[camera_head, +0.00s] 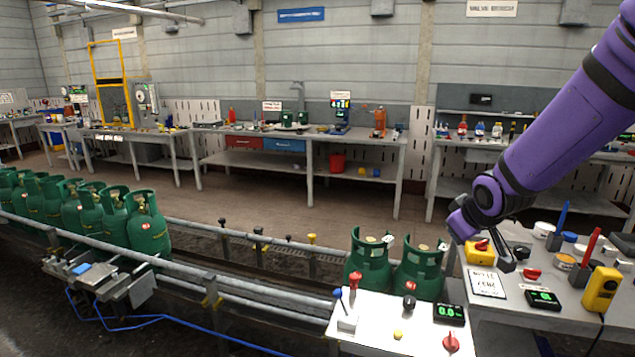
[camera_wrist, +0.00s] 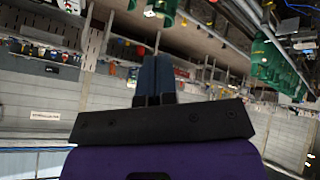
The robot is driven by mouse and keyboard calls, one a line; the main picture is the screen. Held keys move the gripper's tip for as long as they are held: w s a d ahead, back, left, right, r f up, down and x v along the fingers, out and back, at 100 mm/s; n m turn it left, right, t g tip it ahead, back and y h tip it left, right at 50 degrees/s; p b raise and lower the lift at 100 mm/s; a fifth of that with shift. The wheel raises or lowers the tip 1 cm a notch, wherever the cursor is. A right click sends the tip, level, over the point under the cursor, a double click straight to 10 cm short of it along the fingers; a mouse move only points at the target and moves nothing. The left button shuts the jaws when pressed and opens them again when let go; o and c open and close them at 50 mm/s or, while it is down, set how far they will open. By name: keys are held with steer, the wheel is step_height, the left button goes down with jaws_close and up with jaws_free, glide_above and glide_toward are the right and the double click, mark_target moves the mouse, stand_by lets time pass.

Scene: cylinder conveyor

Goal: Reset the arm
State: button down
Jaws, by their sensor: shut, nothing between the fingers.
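My purple arm (camera_head: 560,130) reaches in from the upper right in the head view. My gripper (camera_head: 506,264) hangs above the right-hand work table, by the yellow box with a red knob (camera_head: 480,250). In the wrist view the two dark fingers of my gripper (camera_wrist: 156,78) lie together with nothing between them. The wrist view is turned over, with the wall low and green cylinders (camera_wrist: 275,65) at the upper right. I cannot tell from the head view whether the fingers touch anything on the table.
A row of green gas cylinders (camera_head: 148,225) stands on the conveyor at left. Two more cylinders (camera_head: 368,258) stand behind the white control panel (camera_head: 385,325). A red marker (camera_head: 592,245) and a yellow meter (camera_head: 601,289) stand on the right table. Workbenches (camera_head: 300,140) line the back wall; the floor between is clear.

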steer(key=s+r+m+g, duration=0.1)
steer(key=s+r, duration=0.3)
steer(key=s, duration=0.5)
steer(key=s+r+m, duration=0.2)
steer(key=s+r, duration=0.3)
steer(key=s, duration=0.5)
steer(key=s+r+m+g, duration=0.1)
steer(key=s+r, duration=0.3)
steer(key=s, duration=0.6)
steer(key=shift+d+r+m+g, duration=0.15)
steer(key=shift+r+m+g, duration=0.15)
steer(key=shift+m, duration=0.5)
steer(key=shift+w, duration=0.1)
